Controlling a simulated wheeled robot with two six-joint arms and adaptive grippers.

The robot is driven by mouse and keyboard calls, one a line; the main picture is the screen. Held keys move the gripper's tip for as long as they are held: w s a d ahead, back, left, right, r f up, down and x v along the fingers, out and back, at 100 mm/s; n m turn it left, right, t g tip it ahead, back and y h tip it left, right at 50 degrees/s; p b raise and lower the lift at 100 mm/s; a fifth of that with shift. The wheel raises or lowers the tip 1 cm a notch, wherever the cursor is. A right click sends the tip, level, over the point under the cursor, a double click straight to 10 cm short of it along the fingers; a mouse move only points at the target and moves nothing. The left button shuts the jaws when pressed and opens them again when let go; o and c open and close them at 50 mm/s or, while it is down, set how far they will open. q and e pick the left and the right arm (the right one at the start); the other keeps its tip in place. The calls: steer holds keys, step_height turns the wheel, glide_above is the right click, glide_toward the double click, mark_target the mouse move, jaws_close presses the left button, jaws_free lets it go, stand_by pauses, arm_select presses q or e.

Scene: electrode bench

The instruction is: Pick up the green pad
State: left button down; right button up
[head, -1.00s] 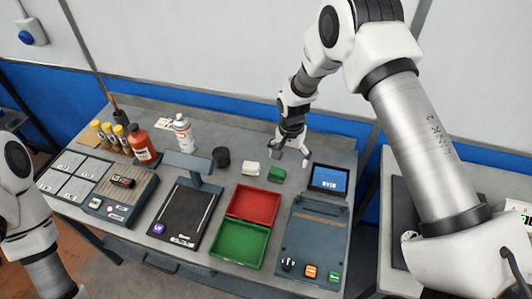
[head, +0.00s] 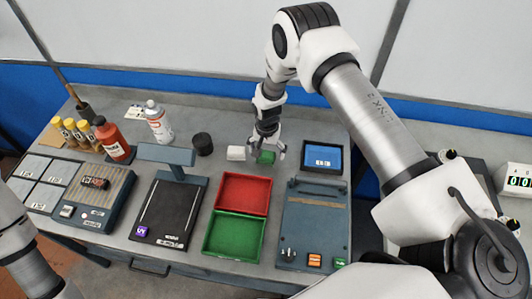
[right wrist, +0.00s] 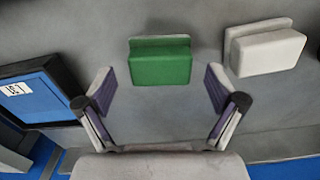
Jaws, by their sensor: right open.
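The green pad (head: 266,157) lies on the grey bench behind the red tray. In the right wrist view the green pad (right wrist: 160,61) sits ahead of the fingertips and roughly centred between them, with a thin raised strip along one side. My right gripper (head: 266,150) is over the pad in the head view and partly hides it. In the right wrist view my right gripper (right wrist: 161,88) is open and empty, its fingers wide apart. A white pad (right wrist: 264,48) lies beside the green one. My left gripper is out of view; only part of my left arm shows.
The white pad (head: 236,153) is close on the left of the green pad. The red tray (head: 218,205) and green tray (head: 208,240) are in front. A blue-screened device (head: 322,157) stands to the right, a black cup (head: 202,144) to the left.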

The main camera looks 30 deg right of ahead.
steer(key=shift+f, duration=0.3)
steer(key=shift+w+f, duration=0.1)
steer(key=shift+f, duration=0.05)
steer(key=c, duration=1.1)
steer(key=shift+s, duration=0.2)
steer(key=shift+c, duration=1.1)
